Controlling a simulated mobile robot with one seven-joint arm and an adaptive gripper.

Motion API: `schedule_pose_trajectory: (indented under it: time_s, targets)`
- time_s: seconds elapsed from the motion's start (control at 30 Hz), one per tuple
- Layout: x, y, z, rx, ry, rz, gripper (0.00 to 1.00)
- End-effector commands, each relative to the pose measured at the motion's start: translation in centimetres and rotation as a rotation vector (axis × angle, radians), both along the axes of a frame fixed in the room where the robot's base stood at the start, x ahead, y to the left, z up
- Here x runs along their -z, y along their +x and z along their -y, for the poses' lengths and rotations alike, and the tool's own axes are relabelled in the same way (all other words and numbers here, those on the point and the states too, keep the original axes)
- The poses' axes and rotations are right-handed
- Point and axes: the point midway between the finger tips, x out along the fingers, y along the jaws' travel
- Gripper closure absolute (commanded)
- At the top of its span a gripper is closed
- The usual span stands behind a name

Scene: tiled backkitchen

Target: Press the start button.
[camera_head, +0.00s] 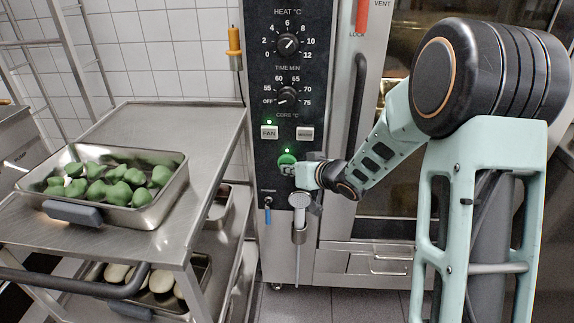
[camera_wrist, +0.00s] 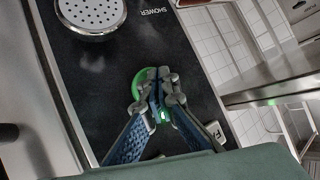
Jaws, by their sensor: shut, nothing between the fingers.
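The green start button (camera_head: 286,159) sits low on the oven's black control panel (camera_head: 262,100), with a small lit green light above it. My gripper (camera_head: 292,171) is at the button's lower part and covers some of it. In the wrist view, the button (camera_wrist: 140,80) shows as a green rim behind my closed fingertips (camera_wrist: 160,92). The fingers are shut with nothing between them. The tips overlap the button in the picture; I cannot tell whether they touch it or how far it is pressed.
Above are the fan button (camera_head: 269,132), another white button (camera_head: 305,133) and dials. A shower head (camera_head: 299,200) hangs just below; it also shows in the wrist view (camera_wrist: 90,14). An oven door handle (camera_head: 357,105) is at right. A steel table (camera_head: 150,115) with a tray (camera_head: 130,217) stands left.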

Motion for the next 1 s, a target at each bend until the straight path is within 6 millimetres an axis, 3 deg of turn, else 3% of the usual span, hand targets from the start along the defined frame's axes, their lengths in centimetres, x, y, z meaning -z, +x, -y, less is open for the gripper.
schedule_pose_trajectory:
  time_s: [0.57, 1.0]
  targets:
    - [0.0, -1.4, 0.0, 0.000, 0.000, -0.001, 1.00]
    - [0.0, -5.5, -0.2, -0.001, 0.001, 0.000, 1.00]
